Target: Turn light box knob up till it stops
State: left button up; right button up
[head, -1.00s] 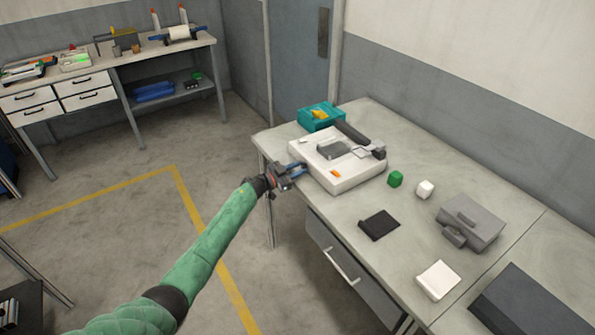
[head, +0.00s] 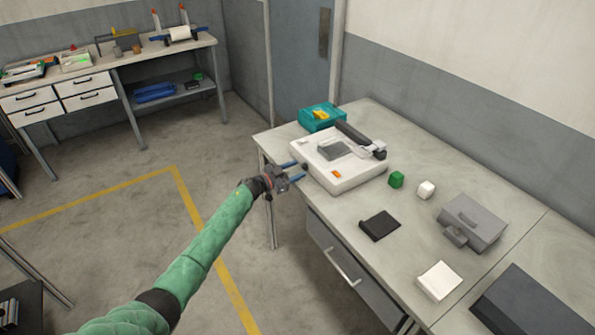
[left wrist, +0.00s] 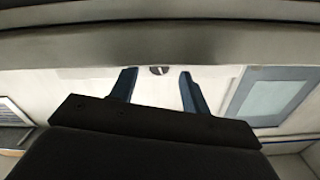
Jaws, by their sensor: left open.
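The light box (head: 365,174) is a white box with a grey top panel and an orange switch, near the left end of the table. Its knob (left wrist: 159,70) is a small dark round piece with a pale mark, seen between my fingertips in the left wrist view. The knob also shows as a dark spot (head: 305,167) on the box's left side. My left gripper (head: 299,171) is open and empty, its two blue fingers pointing at that side. The fingers (left wrist: 157,84) lie either side of the knob in the picture; I cannot tell whether they touch it. My right gripper is out of view.
A teal bin (head: 318,119) stands behind the light box. The floor left of the table is clear.

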pick_arm(q)
jog(key=b+v, duration=0.1)
jog(key=v, duration=0.5)
jog(key=shift+b, duration=0.3)
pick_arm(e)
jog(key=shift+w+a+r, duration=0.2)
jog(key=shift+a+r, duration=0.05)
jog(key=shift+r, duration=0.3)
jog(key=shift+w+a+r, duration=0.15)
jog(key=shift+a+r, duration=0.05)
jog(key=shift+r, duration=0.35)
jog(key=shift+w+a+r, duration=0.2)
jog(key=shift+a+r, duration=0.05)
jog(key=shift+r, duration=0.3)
pick_arm(q)
jog(key=shift+s+a, duration=0.1)
jog(key=shift+s, duration=0.05)
